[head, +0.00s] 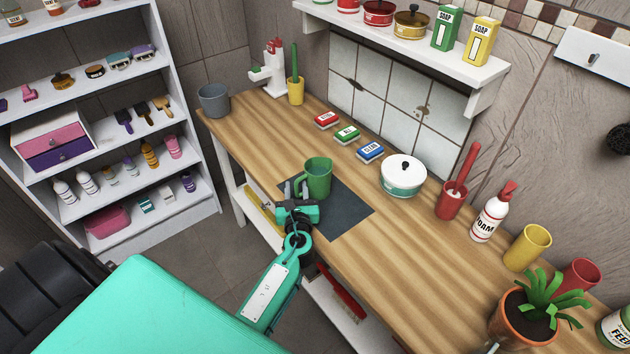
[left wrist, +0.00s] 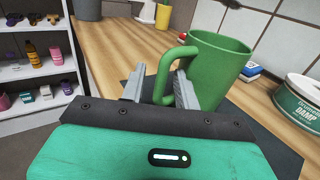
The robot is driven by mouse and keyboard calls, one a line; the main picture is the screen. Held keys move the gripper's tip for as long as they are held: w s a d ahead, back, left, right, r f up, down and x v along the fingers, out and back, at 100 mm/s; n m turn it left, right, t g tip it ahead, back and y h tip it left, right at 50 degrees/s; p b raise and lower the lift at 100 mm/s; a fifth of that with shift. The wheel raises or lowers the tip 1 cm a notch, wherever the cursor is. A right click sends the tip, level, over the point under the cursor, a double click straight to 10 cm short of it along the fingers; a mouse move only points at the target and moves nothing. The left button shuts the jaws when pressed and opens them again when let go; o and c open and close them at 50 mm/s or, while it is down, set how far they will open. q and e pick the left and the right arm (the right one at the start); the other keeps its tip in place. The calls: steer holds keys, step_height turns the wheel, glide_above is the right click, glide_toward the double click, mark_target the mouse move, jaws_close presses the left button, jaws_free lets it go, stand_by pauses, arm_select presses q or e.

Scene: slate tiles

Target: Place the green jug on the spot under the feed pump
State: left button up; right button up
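The green jug (head: 318,178) stands upright on a dark mat (head: 346,212) on the wooden counter. Its handle is toward my left gripper (head: 294,190). In the left wrist view, the jug (left wrist: 222,62) is close ahead, and its handle lies between the two separated fingers of my left gripper (left wrist: 160,84). A gap shows beside the handle, so the gripper looks open around it. A white stand with red parts (head: 268,70), possibly the feed pump, is at the counter's far left end; the spot under it is too small to make out. My right gripper is out of view.
A grey pot (head: 214,100) and a yellow pot with a green handle (head: 295,88) stand near the white stand. Several small boxes, including a red one (head: 327,119), and a white-lidded tin (head: 403,177) line the back. The counter left of the jug is clear.

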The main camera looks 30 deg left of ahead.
arm_select(q)
jaws_close()
stand_by(0.3)
